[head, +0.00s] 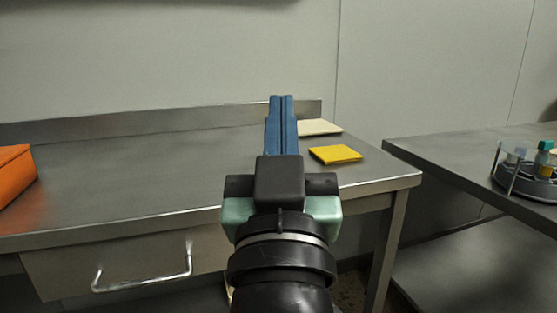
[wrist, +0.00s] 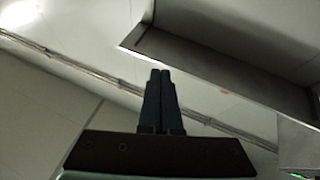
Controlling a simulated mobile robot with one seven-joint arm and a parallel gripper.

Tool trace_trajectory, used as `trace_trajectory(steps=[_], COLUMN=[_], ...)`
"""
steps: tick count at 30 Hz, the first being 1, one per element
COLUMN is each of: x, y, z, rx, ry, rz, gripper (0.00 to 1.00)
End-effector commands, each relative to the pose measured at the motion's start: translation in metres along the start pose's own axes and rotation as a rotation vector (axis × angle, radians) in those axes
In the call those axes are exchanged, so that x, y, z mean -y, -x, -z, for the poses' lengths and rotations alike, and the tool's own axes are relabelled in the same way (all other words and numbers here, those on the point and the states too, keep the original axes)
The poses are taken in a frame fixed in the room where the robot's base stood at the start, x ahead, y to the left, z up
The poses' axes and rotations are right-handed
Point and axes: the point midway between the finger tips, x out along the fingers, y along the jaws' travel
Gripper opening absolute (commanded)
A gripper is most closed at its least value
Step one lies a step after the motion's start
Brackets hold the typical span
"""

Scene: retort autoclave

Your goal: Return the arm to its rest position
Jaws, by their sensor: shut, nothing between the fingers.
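My gripper (head: 281,99) is in the middle of the head view, with its two blue fingers together and nothing between them. It points away from me over the steel table (head: 130,180), and its fingertips show against the wall at the table's back edge. In the wrist view my gripper (wrist: 161,74) also shows its fingers side by side, pointing at the upper wall and ceiling area. My wrist hides part of the table's front edge.
A yellow pad (head: 335,154) and a cream board (head: 318,128) lie on the table's right side. An orange box (head: 14,175) stands at the left. A drawer with a handle (head: 143,280) is below. A second table (head: 450,165) at the right bears a round rack (head: 527,182).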

Motion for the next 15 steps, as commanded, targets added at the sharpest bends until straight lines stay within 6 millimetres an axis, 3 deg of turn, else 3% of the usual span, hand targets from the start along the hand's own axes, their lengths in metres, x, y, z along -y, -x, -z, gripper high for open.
trace_trajectory(steps=[1, 5, 6, 15], x=[-0.002, -0.004, -0.005, -0.008], y=[0.003, 0.026, 0.014, -0.035], z=[0.047, 0.144, 0.162, 0.243], rx=[-0.097, -0.330, -0.324, -0.310], ry=[-0.011, -0.046, -0.048, -0.046], rz=[-0.003, -0.003, -0.002, -0.002], gripper=[0.00, 0.00, 0.00, 0.00])
